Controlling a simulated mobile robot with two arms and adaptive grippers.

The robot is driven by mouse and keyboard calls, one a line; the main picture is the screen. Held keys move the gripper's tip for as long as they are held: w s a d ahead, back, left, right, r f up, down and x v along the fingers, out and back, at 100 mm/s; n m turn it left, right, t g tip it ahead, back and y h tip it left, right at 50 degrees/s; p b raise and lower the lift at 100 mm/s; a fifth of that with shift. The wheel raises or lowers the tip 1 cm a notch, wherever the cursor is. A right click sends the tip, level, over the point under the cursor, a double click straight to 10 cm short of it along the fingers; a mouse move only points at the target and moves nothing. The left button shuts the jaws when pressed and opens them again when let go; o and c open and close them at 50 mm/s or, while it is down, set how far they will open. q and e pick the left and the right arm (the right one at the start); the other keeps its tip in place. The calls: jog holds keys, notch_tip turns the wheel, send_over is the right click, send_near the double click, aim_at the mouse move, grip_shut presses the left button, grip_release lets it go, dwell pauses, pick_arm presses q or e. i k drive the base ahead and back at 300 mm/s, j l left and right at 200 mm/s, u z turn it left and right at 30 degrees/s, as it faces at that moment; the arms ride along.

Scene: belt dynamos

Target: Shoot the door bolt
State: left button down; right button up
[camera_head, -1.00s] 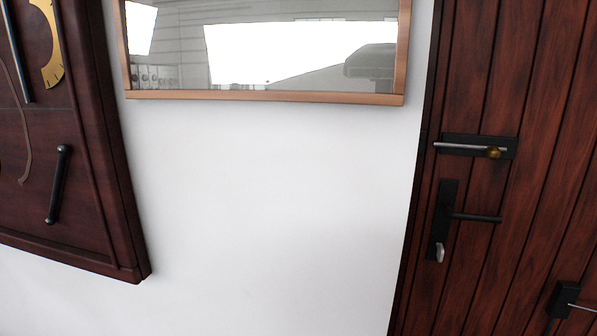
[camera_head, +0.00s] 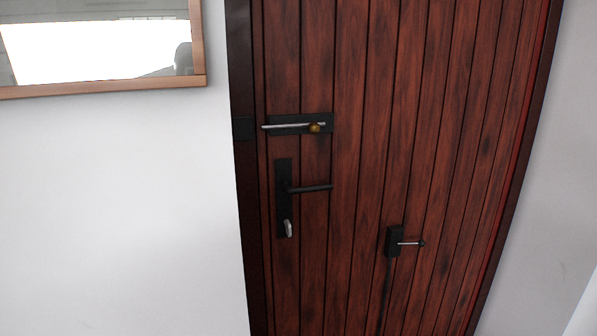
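The door (camera_head: 350,90) is reddish-brown vertical planks in a dark frame. The door bolt (camera_head: 290,125) sits near the door's left edge: a silver rod on a black plate with a round brass knob (camera_head: 314,127) toward its right end. The rod's left tip reaches near a small black keeper (camera_head: 243,128) on the frame; I cannot tell whether it enters it. Neither of my grippers is in view.
Below the bolt are a black lever handle (camera_head: 310,188) and a silver thumb-turn (camera_head: 288,229). Another small black latch with a silver rod (camera_head: 406,243) sits lower right. A copper-framed mirror or window (camera_head: 100,89) hangs on the white wall at left.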

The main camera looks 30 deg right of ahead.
aim_at(313, 128)
jog(key=z, duration=1.6)
jog(key=i+l, duration=0.1)
jog(key=l, duration=0.65)
jog(key=i+l, duration=0.1)
jog(key=l, duration=0.65)
jog(key=i+l+u, duration=0.1)
jog(key=l, duration=0.65)
